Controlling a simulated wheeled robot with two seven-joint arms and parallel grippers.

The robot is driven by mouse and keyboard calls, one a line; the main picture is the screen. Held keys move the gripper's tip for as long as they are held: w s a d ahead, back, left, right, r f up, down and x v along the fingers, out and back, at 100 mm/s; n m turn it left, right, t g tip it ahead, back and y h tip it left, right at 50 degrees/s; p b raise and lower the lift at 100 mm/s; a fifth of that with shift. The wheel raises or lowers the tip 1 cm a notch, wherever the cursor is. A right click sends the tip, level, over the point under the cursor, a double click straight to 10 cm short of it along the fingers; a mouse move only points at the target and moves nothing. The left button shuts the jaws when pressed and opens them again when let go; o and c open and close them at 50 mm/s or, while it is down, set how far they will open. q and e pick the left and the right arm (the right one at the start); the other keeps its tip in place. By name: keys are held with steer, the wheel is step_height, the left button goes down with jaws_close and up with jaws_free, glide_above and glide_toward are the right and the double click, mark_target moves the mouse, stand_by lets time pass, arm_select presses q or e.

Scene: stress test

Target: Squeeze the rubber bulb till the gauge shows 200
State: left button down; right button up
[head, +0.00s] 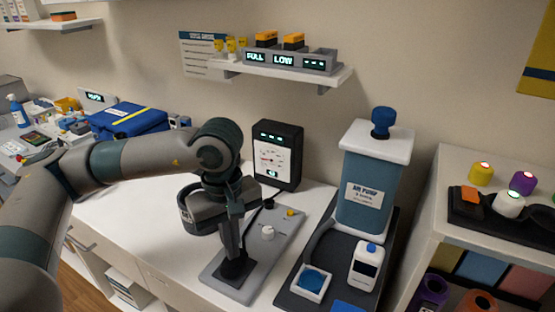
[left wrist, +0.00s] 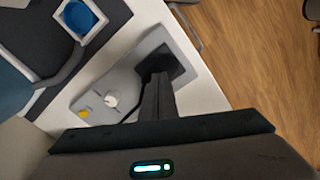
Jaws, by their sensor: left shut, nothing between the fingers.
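My left gripper (head: 232,256) is shut and empty, pointing down over the front end of a grey plate (head: 272,254). In the left wrist view its closed fingers (left wrist: 156,84) reach toward a black squarish piece (left wrist: 182,66) on the plate. That piece also shows in the head view (head: 240,273). I cannot tell whether it is the rubber bulb, or whether the fingertips touch it. No bulb shape shows clearly. The gauge (head: 272,165) is a black upright box with a white dial and small green displays behind the plate. Its reading is too small to tell.
The plate also bears a white knob (head: 267,233) and a yellow button (head: 290,213). To its right, a blue air pump (head: 366,185) stands on a dark tray (head: 290,297) with a white bottle (head: 366,268). A blue case (head: 128,118) lies at left. The white counter (head: 150,225) is clear left of the plate.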

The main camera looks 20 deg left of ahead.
arm_select(q)
steer(key=shift+r+p, duration=0.5)
steer(key=shift+r, duration=0.55)
arm_select(e)
steer(key=shift+r, duration=0.35)
steer(key=shift+a, duration=0.1)
